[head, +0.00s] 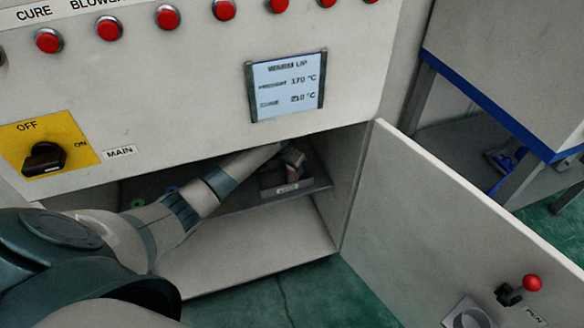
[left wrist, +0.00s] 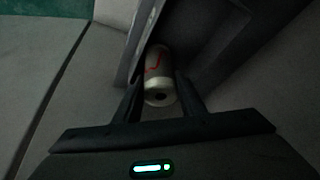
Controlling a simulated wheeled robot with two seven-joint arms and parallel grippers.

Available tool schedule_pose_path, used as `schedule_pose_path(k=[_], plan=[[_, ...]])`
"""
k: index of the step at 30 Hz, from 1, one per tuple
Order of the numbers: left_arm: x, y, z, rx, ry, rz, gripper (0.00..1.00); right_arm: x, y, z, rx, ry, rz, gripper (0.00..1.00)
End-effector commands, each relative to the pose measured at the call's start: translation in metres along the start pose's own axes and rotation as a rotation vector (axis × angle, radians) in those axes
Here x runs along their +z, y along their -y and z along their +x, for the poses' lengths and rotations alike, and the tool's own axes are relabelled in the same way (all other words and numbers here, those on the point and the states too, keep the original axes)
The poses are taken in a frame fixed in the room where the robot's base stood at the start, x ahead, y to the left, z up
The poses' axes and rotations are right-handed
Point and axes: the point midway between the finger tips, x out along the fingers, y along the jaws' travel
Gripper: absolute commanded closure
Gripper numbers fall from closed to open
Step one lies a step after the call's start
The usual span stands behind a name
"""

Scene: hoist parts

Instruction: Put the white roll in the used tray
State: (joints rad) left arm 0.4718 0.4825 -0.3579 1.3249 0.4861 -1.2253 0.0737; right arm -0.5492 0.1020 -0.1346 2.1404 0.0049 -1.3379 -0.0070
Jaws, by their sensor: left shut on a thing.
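The white roll (left wrist: 158,84), with a red mark on its side, sits between the two fingers of my left gripper (left wrist: 160,92) in the left wrist view. The gripper is shut on it. In the head view my left arm reaches into the open cabinet, and the left gripper (head: 293,158) is above a small grey tray (head: 270,192) at the right of the shelf. The tray has a pale label on its front, too small to read. The roll is not clear in the head view. My right gripper is not in view.
The cabinet shelf (head: 240,203) carries small teal and purplish things farther left, partly hidden by my arm. The control panel (head: 190,75) overhangs the opening. The open door (head: 430,220), with a red-knobbed handle (head: 531,283), stands at the right. The lower compartment looks empty.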

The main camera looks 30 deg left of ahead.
Motion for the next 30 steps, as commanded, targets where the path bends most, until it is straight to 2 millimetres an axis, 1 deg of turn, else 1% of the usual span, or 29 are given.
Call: schedule_pose_path(k=[1, 3, 5, 8, 12, 21, 22, 24, 30], plan=[[-0.003, 0.004, 0.000, 0.025, 0.018, -0.015, 0.88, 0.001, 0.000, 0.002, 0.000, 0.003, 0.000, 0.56], [-0.004, 0.005, 0.000, 0.061, 0.040, -0.029, 0.88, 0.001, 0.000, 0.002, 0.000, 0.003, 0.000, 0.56], [0.002, 0.002, 0.008, 0.062, 0.043, -0.026, 0.88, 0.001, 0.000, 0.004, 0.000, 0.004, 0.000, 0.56], [0.005, 0.003, 0.014, 0.059, 0.041, -0.025, 0.88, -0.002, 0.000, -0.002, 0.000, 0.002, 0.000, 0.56], [0.005, 0.003, 0.015, 0.058, 0.039, -0.025, 0.88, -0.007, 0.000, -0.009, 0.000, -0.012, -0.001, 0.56], [0.006, 0.002, 0.017, 0.058, 0.039, -0.025, 0.88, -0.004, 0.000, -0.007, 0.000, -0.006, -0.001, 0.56], [0.006, 0.002, 0.017, 0.058, 0.039, -0.025, 0.59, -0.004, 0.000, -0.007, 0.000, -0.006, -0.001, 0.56], [0.006, 0.002, 0.017, 0.058, 0.039, -0.024, 0.45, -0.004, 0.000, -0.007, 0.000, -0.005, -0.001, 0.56], [0.006, 0.002, 0.017, 0.057, 0.039, -0.024, 0.45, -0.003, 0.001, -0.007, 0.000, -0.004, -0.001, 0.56]])
